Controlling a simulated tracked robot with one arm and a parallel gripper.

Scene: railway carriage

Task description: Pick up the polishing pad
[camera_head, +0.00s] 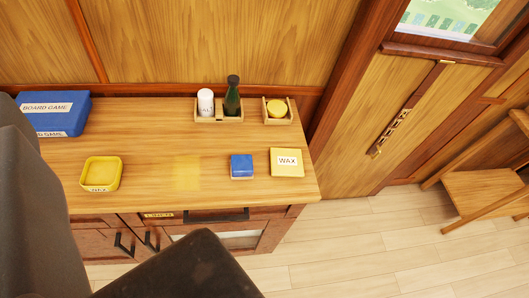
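A small blue block (242,166) lies on the wooden counter (150,140), right of the middle. It may be the polishing pad, but no label shows on it. A flat yellow box (287,162) marked WAX is just right of it, a little apart. An open-looking yellow tray (101,173), also with a wax label, sits at the left of the counter. A yellowish patch (187,172) shows on the wood between the tray and the blue block. My gripper's fingers do not show; large dark and grey shapes, perhaps my arm, cover the left and bottom edges.
A wooden rack (205,116) at the back holds a white shaker (206,102) and a dark bottle (232,96). A wooden holder (283,119) beside it holds a yellow round thing (277,108). A blue board game box (54,114) is back left. Floor is clear at right, before a wooden seat (485,190).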

